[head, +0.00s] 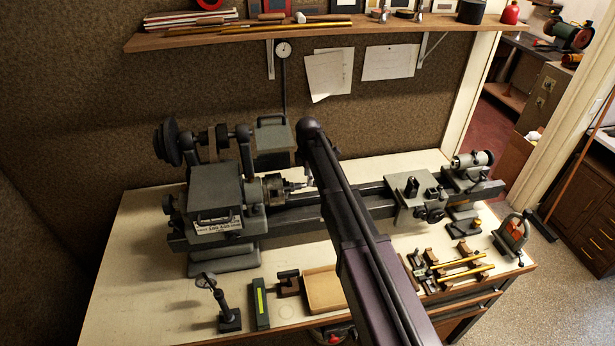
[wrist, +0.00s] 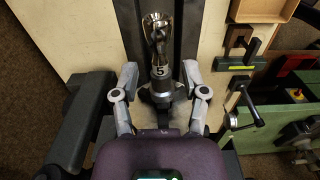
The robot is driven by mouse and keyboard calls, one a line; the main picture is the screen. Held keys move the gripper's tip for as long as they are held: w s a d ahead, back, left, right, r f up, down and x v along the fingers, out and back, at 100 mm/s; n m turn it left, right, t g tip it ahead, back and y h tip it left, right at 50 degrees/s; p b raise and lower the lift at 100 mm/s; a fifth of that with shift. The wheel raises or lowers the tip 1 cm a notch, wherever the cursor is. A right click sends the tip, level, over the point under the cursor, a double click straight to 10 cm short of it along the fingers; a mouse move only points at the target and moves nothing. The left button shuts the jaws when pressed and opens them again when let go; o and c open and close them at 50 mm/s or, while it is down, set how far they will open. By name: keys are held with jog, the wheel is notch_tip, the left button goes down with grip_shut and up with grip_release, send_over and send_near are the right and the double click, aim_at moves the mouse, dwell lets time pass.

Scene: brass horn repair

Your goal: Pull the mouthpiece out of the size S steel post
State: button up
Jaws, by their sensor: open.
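In the wrist view, a dark steel post (wrist: 161,86) with a pale letter S is near the picture's middle, over the lathe bed. A shiny silver piece (wrist: 157,20), which looks like the mouthpiece, shows just beyond the S marking, in line with the post. I cannot tell how deep it sits. My gripper (wrist: 160,71) is open, with one grey finger on each side of the S marking and visible gaps to both. Nothing is held. In the head view, my arm hides most of this spot; a small silver part (head: 294,185) shows by the lathe chuck (head: 275,188).
The lathe headstock (head: 214,188) stands left of my arm, and its carriage (head: 413,190) and tailstock (head: 471,165) to the right. A wooden tray (head: 325,291), a green-striped block (head: 261,303) and a rack with brass tubes (head: 462,272) lie on the bench front.

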jog(key=shift+f+b, duration=1.2)
jog(key=shift+f, duration=0.3)
grip_shut()
jog(key=shift+d, duration=0.2)
jog(key=shift+w+d, duration=0.25)
jog(key=shift+d, duration=0.5)
jog(key=shift+w+d, duration=0.2)
jog(key=shift+d, duration=0.55)
jog(key=shift+w+d, duration=0.25)
jog(key=shift+d, duration=0.5)
